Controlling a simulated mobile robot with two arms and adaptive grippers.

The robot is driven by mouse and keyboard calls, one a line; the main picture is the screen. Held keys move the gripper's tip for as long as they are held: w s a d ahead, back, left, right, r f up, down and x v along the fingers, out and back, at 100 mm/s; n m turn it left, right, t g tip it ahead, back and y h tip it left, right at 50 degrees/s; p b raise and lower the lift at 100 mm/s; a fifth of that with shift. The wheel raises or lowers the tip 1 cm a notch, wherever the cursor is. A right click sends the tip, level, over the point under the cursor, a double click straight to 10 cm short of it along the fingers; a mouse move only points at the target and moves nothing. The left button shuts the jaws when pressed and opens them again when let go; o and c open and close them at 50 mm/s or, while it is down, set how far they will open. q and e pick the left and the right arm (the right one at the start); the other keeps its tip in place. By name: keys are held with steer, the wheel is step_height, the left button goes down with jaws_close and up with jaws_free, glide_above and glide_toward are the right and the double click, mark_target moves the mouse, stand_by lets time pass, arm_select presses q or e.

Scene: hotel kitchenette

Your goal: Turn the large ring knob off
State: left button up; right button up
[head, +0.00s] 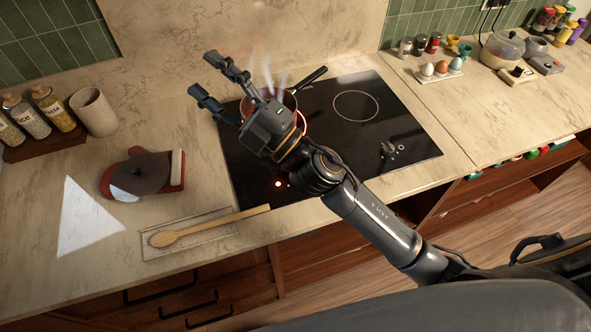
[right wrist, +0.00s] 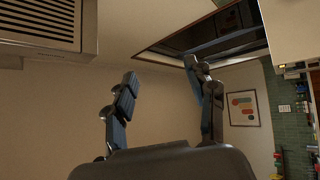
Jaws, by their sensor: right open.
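The black glass cooktop (head: 410,135) is set into the marble counter. A small knob cluster (head: 390,151) is on its right front part; I cannot tell which knob is the large ring knob. A red light (head: 278,184) glows at its left front, and my arm may hide other controls. A red pot (head: 290,101) stands on the back left of the cooktop, steaming, partly behind my right gripper (head: 204,75). That gripper is open and empty, raised above the cooktop's left side, pointing up and left. Its spread fingers (right wrist: 160,70) also show in the right wrist view. My left gripper is out of view.
A wooden spoon (head: 205,226) lies on a tray at the counter's front. Bottles (head: 52,107) stand at the left.

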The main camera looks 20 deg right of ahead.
steer(key=s+a+f+n+g+y, duration=0.2)
steer(key=s+a+n+g, duration=0.25)
steer(key=n+g, duration=0.45)
steer(key=s+a+f+n+g+y, duration=0.1)
steer(key=s+a+f+n+g, duration=0.1)
steer(key=s+a+n+g, duration=0.4)
step_height(320, 180, down, 9)
steer(key=w+d+n+g+h, duration=0.2)
steer(key=n+g+h, duration=0.2)
steer(key=n+h, duration=0.25)
steer(key=w+d+f+t+h, duration=0.1)
steer(key=w+d+f+h, duration=0.2)
steer(key=d, duration=0.4)
steer(key=w+d+f+h, duration=0.1)
steer(key=w+d+h, duration=0.2)
steer(key=d+h, duration=0.35)
steer(key=w+d+f+t+h, duration=0.1)
steer(key=w+d+f+h, duration=0.2)
steer(key=d, duration=0.5)
steer(key=shift+n, duration=0.35)
steer(key=f+p, duration=0.1)
steer(key=f, duration=0.3)
steer(key=f+p, duration=0.2)
steer(key=f, duration=0.2)
steer(key=f+p, duration=0.1)
steer(key=f, duration=0.3)
steer(key=shift+w+d+p, duration=0.35)
steer(key=shift+p, duration=0.05)
steer(key=shift+f, duration=0.1)
steer(key=c, duration=1.1)
